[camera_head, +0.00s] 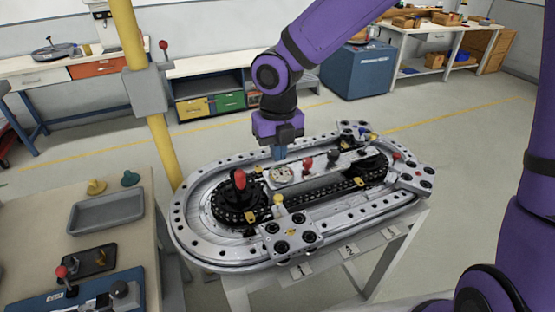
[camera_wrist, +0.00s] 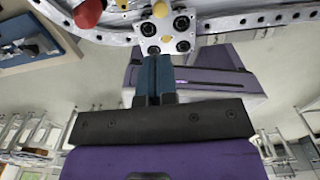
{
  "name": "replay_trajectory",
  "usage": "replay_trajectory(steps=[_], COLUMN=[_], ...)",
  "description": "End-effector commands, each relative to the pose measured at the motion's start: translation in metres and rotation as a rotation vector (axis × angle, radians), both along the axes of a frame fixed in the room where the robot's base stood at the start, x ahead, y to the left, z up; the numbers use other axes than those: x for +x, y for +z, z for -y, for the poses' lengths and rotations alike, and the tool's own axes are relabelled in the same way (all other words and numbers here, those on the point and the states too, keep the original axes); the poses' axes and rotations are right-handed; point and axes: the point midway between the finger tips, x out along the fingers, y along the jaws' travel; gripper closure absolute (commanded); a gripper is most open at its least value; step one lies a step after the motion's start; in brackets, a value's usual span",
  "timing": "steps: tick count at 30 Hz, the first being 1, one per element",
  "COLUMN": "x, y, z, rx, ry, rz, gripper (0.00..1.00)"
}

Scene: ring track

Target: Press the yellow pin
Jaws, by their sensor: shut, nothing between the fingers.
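The ring track (camera_head: 222,250) is a grey metal oval on a stand. A small yellow pin (camera_head: 278,200) stands at its front, by a plate (camera_head: 291,246) with black round fittings. Another yellow-topped pin (camera_head: 373,137) shows at the back right. My gripper (camera_head: 279,153) points down near the track's back edge, its blue fingers together and empty, apart from both pins. In the wrist view the shut fingers (camera_wrist: 152,60) lie below a plate with black fittings and a yellow knob (camera_wrist: 160,10). I cannot tell which pin this knob is.
A red-topped lever (camera_head: 239,180) rises at the track's left, and a red knob (camera_head: 307,163) stands mid-track. A yellow post (camera_head: 163,150) stands behind left. A side table with a grey tray (camera_head: 106,212) is at left.

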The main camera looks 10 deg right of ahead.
Motion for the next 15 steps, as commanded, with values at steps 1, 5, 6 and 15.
replay_trajectory(steps=[1,5,6,15], x=[-0.002,-0.002,-0.001,-0.001], y=[-0.009,-0.033,-0.041,-0.094], z=[0.0,-0.001,-0.001,-0.001], rx=[-0.001,-0.001,-0.001,-0.001], ry=[0.004,0.004,0.004,0.003], rz=[-0.005,-0.005,-0.005,-0.004], gripper=[1.0,1.0,1.0,1.0])
